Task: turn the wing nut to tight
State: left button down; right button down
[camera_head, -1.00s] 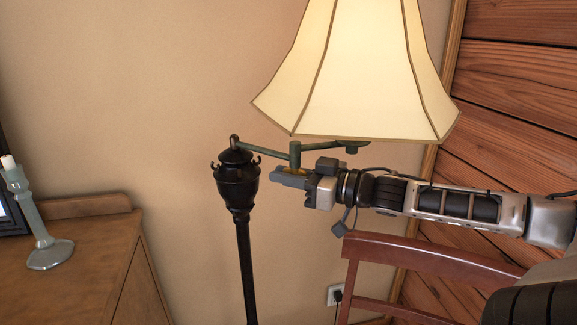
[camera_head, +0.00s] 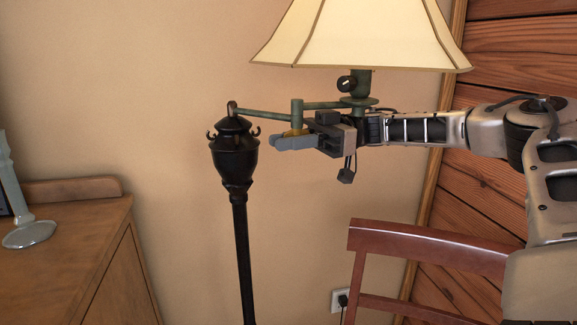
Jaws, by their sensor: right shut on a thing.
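The brass-coloured wing nut (camera_head: 293,132) sits under the green middle joint (camera_head: 297,113) of the floor lamp's swing arm. Only a small part of it shows above the jaws. My right gripper (camera_head: 292,142) reaches in from the right, just below the joint, and its grey fingers are shut on the wing nut. The fingers hide most of the nut, so its angle cannot be read. The black lamp post (camera_head: 234,160) stands just left of the fingertips. My left gripper is not in view.
The cream lampshade (camera_head: 360,35) hangs above my right wrist, with a dark knob (camera_head: 346,83) below it. A red-brown chair (camera_head: 430,245) stands under my right arm. A wooden dresser (camera_head: 75,245) with a candlestick (camera_head: 27,232) is at left.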

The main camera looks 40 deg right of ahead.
jog(key=shift+s+f+n+g+b, duration=0.1)
jog(key=shift+n+g+b, duration=0.5)
jog(key=shift+g+b, duration=0.25)
jog(key=c, duration=1.6)
grip_release()
jog(key=s+d, duration=0.1)
jog(key=d, duration=0.6)
jog(key=shift+d+b, duration=0.2)
jog(key=shift+b, duration=0.1)
